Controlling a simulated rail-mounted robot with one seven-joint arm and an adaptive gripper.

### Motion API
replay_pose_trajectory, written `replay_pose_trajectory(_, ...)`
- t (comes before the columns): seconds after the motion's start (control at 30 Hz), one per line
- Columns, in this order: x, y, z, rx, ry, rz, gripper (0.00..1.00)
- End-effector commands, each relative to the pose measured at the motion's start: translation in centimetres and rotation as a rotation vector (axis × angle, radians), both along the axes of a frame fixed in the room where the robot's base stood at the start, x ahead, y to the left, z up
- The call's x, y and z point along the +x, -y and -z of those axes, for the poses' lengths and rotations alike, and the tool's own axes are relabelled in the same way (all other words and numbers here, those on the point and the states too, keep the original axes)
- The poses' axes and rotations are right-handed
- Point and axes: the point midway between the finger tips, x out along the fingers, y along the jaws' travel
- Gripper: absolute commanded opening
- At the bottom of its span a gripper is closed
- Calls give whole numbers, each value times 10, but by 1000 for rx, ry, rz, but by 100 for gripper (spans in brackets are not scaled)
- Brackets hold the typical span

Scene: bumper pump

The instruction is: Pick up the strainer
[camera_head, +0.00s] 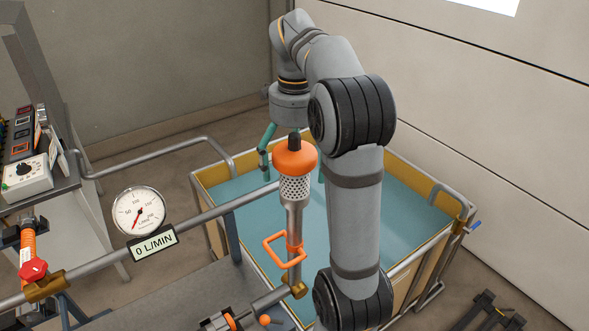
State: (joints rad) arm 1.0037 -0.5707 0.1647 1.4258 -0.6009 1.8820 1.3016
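The strainer (295,187) is a perforated metal cylinder under an orange cap with a dark knob. It stands upright at the top of a metal pipe, near the middle of the view. My gripper (293,162) hangs from the wrist just above and behind it in the picture. One teal finger shows left of the orange cap, and a small part of the other shows to its right, partly hidden by my arm. The fingers are spread wide. I cannot tell whether they are around the cap or behind it, and I see no contact.
An orange handle (284,250) sits on the pipe below the strainer. A flow gauge (138,211) reads 0 L/MIN to the left. A horizontal pipe (190,222) crosses on the left. A control box (27,177) stands far left.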

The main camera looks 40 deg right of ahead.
Motion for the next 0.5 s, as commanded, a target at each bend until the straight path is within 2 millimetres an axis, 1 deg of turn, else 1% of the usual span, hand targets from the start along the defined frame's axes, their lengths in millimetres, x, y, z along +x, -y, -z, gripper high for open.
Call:
replay_pose_trajectory(0.07, 0, 0, 0, 0, 0, 0, 87)
replay_pose_trajectory(0.5, 0, 0, 0, 0, 0, 0, 62)
